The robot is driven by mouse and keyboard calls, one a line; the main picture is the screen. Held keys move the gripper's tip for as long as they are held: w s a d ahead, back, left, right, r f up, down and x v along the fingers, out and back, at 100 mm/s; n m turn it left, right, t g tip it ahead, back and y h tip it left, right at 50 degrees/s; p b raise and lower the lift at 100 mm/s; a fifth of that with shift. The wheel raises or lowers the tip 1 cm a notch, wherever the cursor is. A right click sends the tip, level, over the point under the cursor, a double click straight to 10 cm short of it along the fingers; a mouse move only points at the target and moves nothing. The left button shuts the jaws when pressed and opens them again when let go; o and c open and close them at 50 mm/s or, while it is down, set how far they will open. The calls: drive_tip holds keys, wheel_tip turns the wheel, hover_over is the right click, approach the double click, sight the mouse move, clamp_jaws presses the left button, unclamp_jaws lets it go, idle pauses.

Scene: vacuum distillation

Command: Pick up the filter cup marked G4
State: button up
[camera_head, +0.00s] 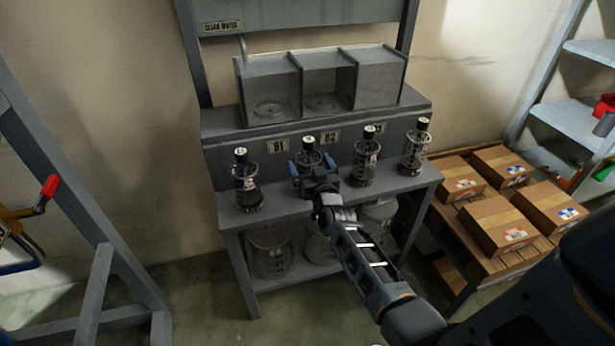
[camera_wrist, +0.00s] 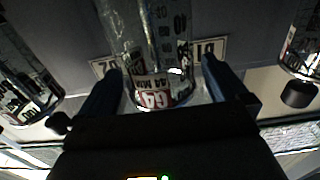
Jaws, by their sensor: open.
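The filter cup marked G4 (camera_wrist: 152,92) is a clear glass cylinder with black scale marks and a red-and-white G4 label. It fills the middle of the wrist view, which looks upside down. In the head view it is the second cup from the left (camera_head: 311,157), partly hidden by my gripper; its label cannot be read there. My gripper (camera_head: 312,178) is open, with one finger on each side of the cup in the wrist view (camera_wrist: 160,75). I cannot tell whether the fingers touch the glass. The cup stands on the grey bench shelf (camera_head: 285,208).
Similar black-capped cups stand on the left (camera_head: 246,186) and right (camera_head: 365,160), with another farther right (camera_head: 414,150). Number plates, such as 01 (camera_head: 278,146), are behind them. Large glass vessels (camera_head: 270,255) sit on the lower shelf. Cardboard boxes (camera_head: 500,230) are at the right.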

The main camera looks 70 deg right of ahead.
sight(309, 139)
drive_tip(key=shift+x, duration=0.85)
drive_tip(key=c, duration=1.6)
wheel_tip(309, 139, up, 8)
drive_tip(key=p, duration=0.6)
drive_tip(key=shift+r, duration=0.25)
drive_tip(key=shift+r+p, duration=0.35)
drive_tip(key=shift+r, duration=0.45)
